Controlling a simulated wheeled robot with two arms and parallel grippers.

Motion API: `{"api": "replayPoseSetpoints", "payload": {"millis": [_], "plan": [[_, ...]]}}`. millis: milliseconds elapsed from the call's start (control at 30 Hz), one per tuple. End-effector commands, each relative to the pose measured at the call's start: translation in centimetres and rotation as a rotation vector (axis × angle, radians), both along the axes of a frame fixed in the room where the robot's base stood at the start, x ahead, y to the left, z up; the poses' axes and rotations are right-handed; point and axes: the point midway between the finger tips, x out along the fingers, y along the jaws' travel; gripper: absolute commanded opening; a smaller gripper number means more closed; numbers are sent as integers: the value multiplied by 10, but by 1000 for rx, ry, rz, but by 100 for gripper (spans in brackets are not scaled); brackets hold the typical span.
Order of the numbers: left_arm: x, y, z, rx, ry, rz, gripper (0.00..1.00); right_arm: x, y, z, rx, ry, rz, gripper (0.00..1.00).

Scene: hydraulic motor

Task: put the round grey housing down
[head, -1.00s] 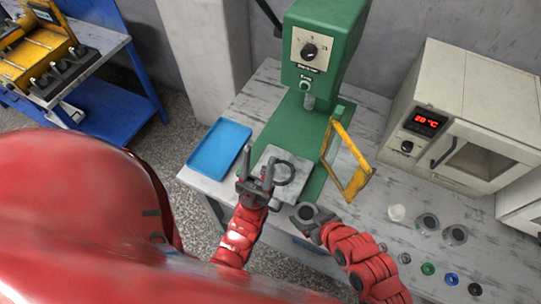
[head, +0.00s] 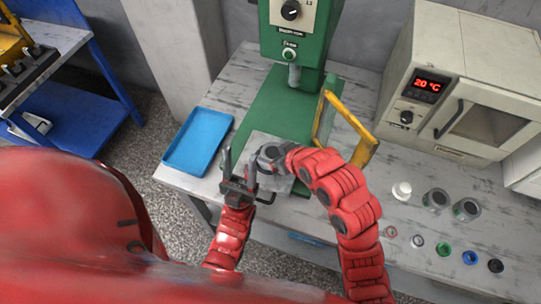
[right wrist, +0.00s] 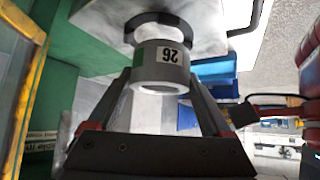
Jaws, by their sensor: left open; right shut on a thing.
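The round grey housing (head: 269,154) is held in my right gripper (head: 280,156) over the pale plate (head: 264,139) on the green press's base.
The green press (head: 290,45) stands behind, its yellow-framed guard (head: 350,130) to the right. A blue tray (head: 198,142) lies left. An oven (head: 455,85), a white cup (head: 401,190), grey round parts (head: 436,199) and several coloured rings (head: 443,249) are at right.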

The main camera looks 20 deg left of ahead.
Motion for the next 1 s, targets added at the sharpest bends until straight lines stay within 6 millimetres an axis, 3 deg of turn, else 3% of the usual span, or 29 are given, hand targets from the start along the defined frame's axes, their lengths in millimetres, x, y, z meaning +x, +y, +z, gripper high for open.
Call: {"api": "replayPoseSetpoints", "payload": {"millis": [367,567,933,967,1000], "plan": [[0,0,13,0,1,0,50,20,19,-1,-1,0,1,0],[0,0,30,0,1,0,50,18,18,-29,-3,2,1,0],[0,0,25,0,1,0,50,20,18,-40,2,-2,-1,0],[0,0,25,0,1,0,50,20,18,-40,1,-2,-1,85],[0,0,26,0,1,0,50,20,18,-39,1,-2,-1,92]]}}
